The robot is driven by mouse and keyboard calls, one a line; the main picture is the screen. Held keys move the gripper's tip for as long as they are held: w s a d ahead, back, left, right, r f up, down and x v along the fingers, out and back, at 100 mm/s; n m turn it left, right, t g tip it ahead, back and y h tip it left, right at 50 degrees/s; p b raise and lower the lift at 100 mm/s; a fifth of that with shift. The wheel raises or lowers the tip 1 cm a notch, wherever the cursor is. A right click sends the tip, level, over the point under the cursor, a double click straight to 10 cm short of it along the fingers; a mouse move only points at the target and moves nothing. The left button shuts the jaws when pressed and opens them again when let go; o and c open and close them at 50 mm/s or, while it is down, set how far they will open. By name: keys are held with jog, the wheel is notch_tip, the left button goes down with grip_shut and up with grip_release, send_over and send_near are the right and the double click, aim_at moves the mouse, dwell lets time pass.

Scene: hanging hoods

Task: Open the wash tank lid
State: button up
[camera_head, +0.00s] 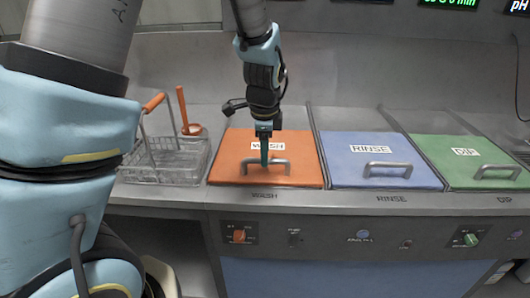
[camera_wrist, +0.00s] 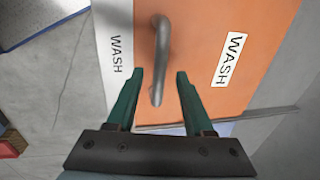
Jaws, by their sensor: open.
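The orange wash tank lid (camera_head: 300,177) lies closed and flat on the counter in the head view, with a white WASH label. It also fills much of the wrist view (camera_wrist: 205,40). Its grey bar handle (camera_head: 279,174) is near the front edge; in the wrist view the handle (camera_wrist: 161,50) runs lengthwise between the fingers. My gripper (camera_head: 264,163) points down over the lid at the handle. In the wrist view my gripper (camera_wrist: 160,73) is open, its green fingers on either side of the handle's near end, with gaps showing. Whether the fingertips reach down to the bar's height is unclear.
A wire basket (camera_head: 165,160) with orange handles stands left of the lid. The blue rinse lid (camera_head: 345,150) and green dip lid (camera_head: 440,155) lie closed to the right. Knobs line the front panel (camera_head: 350,236). The back wall rises behind the lids.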

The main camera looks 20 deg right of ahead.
jog(key=shift+w+f, duration=0.15)
jog(key=shift+f, duration=0.65)
jog(key=shift+c, duration=0.2)
grip_shut()
dwell(0.8)
